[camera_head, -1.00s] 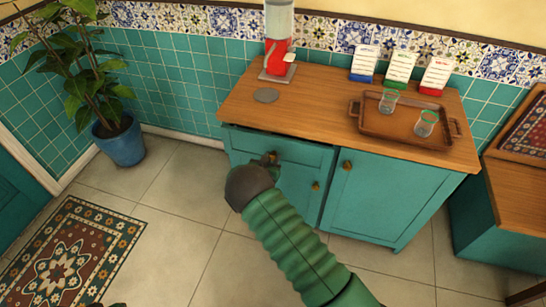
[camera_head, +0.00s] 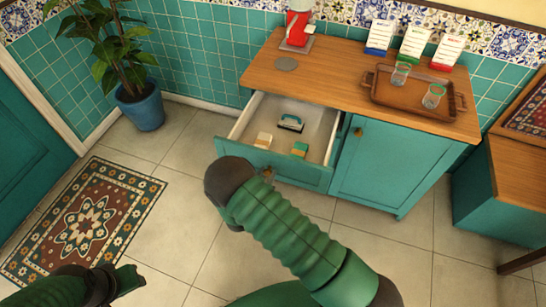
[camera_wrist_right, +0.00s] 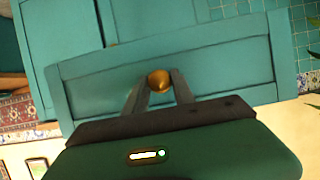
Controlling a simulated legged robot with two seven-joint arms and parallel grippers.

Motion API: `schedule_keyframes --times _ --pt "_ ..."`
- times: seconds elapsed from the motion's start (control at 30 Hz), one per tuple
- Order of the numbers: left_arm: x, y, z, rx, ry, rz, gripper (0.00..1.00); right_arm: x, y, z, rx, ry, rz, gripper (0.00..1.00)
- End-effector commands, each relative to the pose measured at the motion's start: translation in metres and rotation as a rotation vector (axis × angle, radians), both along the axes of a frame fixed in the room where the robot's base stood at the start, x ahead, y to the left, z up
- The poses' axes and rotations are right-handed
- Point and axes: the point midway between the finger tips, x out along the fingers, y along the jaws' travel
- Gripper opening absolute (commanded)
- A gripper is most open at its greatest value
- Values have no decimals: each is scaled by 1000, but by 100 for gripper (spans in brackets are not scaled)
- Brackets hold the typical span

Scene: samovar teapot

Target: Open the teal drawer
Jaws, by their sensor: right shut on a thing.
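The teal drawer (camera_head: 236,152) stands pulled well out of the teal cabinet in the head view, its inside showing. Its front with a round brass knob (camera_wrist_right: 159,81) fills the middle of the right wrist view. My right gripper (camera_wrist_right: 160,88) is shut on the knob, one finger on each side of it. In the head view my right wrist hides most of this grip. Inside the drawer lie a dark-handled item (camera_head: 290,123) and two small blocks, one tan and white (camera_head: 263,140), one green and tan (camera_head: 299,149). My left gripper (camera_head: 128,280) is at the lower left, away from the cabinet.
A potted plant (camera_head: 140,107) and a patterned rug (camera_head: 82,223) are on the left. The tiled floor before the drawer is clear.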

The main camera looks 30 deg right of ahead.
Motion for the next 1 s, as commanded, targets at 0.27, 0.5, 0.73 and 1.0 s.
schedule_keyframes --times 0.27,0.5,0.73,1.0 --pt "0 0 11 0 0 0 36 -30 40 5 -2 -9 3 0" --pt "0 0 14 0 0 0 36 -43 54 4 -4 -9 3 0" --pt "0 0 14 0 0 0 36 -45 56 4 -3 -10 2 0" --pt "0 0 14 0 0 0 36 -44 56 4 -4 -10 1 40"
